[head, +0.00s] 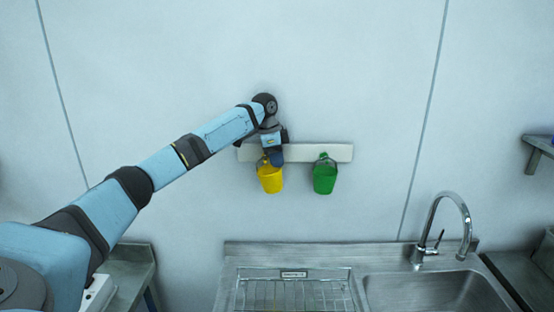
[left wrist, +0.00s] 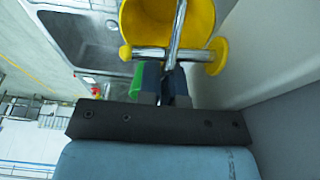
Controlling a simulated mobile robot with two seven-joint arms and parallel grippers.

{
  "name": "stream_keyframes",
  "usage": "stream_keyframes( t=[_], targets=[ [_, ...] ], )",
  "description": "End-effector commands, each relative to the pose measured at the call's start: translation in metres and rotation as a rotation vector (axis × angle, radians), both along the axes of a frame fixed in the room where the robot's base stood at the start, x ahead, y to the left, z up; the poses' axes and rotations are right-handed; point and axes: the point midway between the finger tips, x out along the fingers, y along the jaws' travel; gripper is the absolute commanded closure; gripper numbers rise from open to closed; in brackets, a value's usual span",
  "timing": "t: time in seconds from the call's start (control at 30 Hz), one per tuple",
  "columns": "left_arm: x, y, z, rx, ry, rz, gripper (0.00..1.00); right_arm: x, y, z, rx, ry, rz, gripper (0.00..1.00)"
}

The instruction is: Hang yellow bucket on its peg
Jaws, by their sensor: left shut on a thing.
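The yellow bucket (head: 270,180) is below my left gripper (head: 276,158), just in front of the white peg rail on the wall. It also shows at the top of the left wrist view (left wrist: 205,22). There the fingers of my left gripper (left wrist: 164,82) are shut on its metal handle (left wrist: 178,35). A metal peg (left wrist: 150,53) with a yellow knob and a yellow wall-side disc (left wrist: 217,56) lies across the handle, between bucket and fingers. I cannot tell whether the handle rests on the peg. My right gripper is out of view.
A green bucket (head: 325,179) hangs on the white rail (head: 341,153), close to the right of the yellow one. Below are a sink (head: 432,291), a tap (head: 465,215) and a wire rack (head: 293,292).

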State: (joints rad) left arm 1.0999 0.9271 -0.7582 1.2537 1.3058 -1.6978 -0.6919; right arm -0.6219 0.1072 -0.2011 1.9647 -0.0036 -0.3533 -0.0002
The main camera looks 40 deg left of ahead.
Motion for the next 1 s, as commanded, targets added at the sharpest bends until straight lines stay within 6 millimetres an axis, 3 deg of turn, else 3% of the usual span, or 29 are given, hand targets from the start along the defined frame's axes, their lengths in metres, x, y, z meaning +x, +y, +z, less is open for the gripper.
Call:
stream_keyframes(
  t=[0.43,0.5,0.57,0.6,0.87,1.0],
  targets=[
    [0.000,0.000,0.000,0.000,0.000,0.000,1.00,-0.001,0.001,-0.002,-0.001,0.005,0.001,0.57],
    [0.000,0.000,0.000,0.000,0.000,0.001,0.81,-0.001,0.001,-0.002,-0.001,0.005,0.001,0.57],
    [0.000,0.000,0.000,0.000,0.000,0.001,0.67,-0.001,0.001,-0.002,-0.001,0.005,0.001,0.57],
    [0.000,0.000,0.000,0.000,0.000,0.001,0.65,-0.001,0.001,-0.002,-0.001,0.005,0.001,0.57],
    [0.000,0.000,0.001,0.000,-0.001,0.001,0.65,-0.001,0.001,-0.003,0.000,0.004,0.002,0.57],
    [-0.001,0.002,0.012,0.000,-0.003,0.002,0.65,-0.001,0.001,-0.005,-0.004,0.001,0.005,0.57]
  ],
)
